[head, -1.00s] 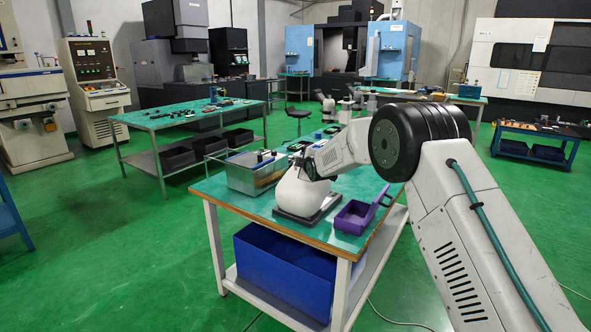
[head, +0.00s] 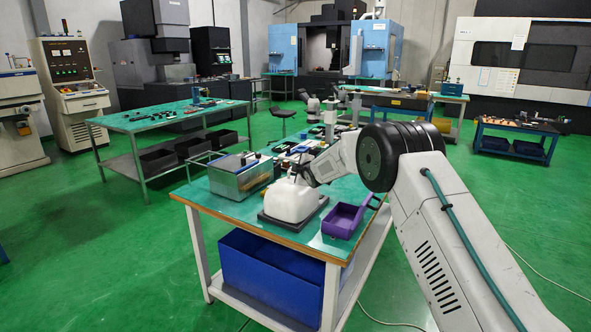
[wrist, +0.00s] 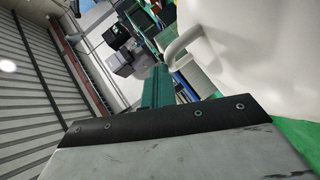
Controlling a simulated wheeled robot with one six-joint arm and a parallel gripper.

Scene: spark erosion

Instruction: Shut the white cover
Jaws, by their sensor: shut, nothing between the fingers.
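The white cover (head: 292,203) is a rounded white shell over a dark base (head: 267,219) near the front of the green-topped table. It looks low over the base, but I cannot tell whether a gap remains. My gripper (head: 301,176) is the dark end of my arm, at the cover's top right edge. It is shut with nothing held; whether it touches the cover is unclear. In the wrist view, the cover's smooth white surface (wrist: 265,60) fills the right side, with a curved handle-like lip (wrist: 184,43).
A metal bin (head: 240,180) stands left of the cover. A purple tray (head: 343,220) with a raised handle stands close on its right. Small items and a microscope (head: 330,112) are farther back. A blue crate (head: 268,280) sits on the table's lower shelf.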

